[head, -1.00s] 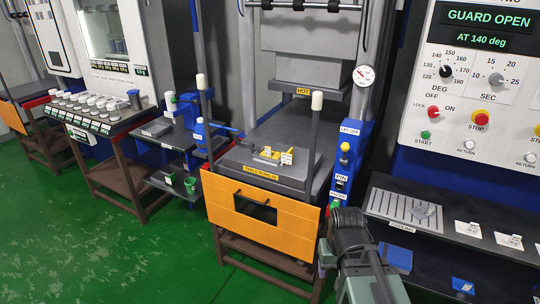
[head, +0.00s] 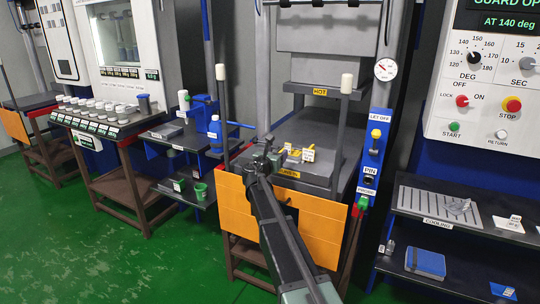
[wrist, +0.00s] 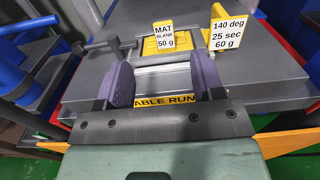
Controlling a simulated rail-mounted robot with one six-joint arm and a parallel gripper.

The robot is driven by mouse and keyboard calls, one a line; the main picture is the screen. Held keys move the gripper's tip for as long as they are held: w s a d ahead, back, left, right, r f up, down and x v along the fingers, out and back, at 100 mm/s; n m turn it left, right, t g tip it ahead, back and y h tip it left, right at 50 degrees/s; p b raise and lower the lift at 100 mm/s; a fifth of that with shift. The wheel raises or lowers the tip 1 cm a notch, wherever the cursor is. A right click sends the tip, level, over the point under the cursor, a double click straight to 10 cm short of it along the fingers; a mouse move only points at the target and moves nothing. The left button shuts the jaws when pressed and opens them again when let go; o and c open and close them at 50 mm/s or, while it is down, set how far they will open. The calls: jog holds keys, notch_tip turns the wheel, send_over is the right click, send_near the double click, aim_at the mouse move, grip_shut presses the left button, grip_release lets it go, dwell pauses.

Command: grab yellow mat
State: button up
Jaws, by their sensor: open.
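The yellow mat (head: 294,152) lies on the grey press table (head: 315,132), behind my gripper in the head view. In the wrist view, yellow parts of it (wrist: 151,49) show just beyond the fingertips, partly covered by a white card reading "MAT BLANK 50 g" (wrist: 164,35). My gripper (wrist: 165,78) is open, with its two purple pads apart and a grey metal surface visible between them. In the head view my gripper (head: 264,153) is above the table's front edge, left of the mat. Whether it touches anything is unclear.
An orange guard panel (head: 238,212) fronts the press. A card reading "140 deg 25 sec 60 g" (wrist: 228,37) stands right of the mat. A cooling rack (head: 425,204) is at right.

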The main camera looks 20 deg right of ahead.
aim_at(290, 147)
jog(key=x, duration=1.1)
jog(key=shift+s+d, duration=0.1)
jog(key=shift+s, duration=0.15)
jog(key=c, duration=1)
